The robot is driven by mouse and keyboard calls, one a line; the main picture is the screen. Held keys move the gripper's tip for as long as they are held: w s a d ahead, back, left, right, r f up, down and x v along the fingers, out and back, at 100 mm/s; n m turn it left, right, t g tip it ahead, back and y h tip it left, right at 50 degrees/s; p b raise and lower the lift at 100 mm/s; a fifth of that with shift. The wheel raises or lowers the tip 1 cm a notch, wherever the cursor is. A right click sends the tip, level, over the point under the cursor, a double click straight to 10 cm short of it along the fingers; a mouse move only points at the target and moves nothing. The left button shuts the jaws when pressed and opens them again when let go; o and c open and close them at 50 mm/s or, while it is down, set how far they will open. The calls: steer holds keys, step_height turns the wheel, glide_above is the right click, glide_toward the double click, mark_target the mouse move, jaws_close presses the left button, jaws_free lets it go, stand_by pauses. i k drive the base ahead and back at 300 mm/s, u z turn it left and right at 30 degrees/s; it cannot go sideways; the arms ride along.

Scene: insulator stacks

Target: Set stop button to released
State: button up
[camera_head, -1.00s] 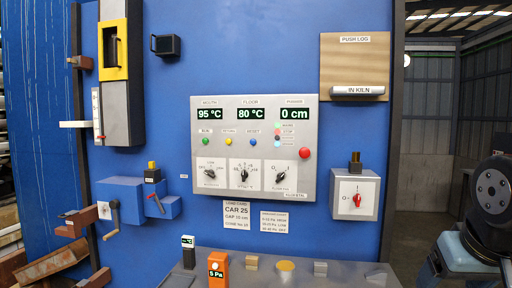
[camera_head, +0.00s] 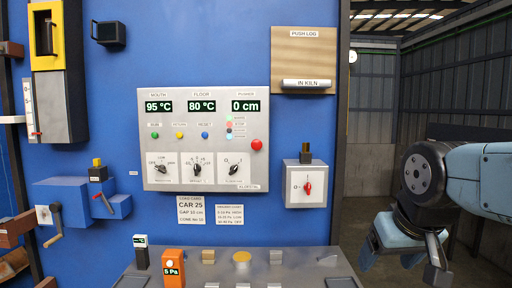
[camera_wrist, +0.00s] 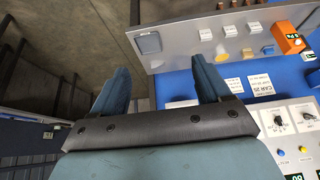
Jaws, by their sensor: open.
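The stop button is the round red button (camera_head: 256,144) at the right side of the grey control panel (camera_head: 205,183), below the "0 cm" display. Whether it is pressed in or out is too small to tell. My gripper (camera_head: 407,268) hangs at the lower right in the head view, well to the right of the panel and apart from it. In the wrist view my gripper (camera_wrist: 160,78) has its two blue fingers spread with nothing between them. The control panel (camera_wrist: 288,128) shows upside down at the right edge there; the red button is out of view.
A grey box with a red switch (camera_head: 308,188) stands between the panel and my arm. A "PUSH LOG" board (camera_head: 303,45) with a white bar is above it. A desk (camera_head: 225,272) with an orange "5 Pa" block (camera_head: 173,267) juts out below. Open floor lies at the right.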

mark_target(257, 145)
steer(key=z, duration=1.45)
steer(key=k, duration=1.1)
steer(key=u, duration=1.5)
steer(key=i, duration=1)
steer(key=z, duration=0.05)
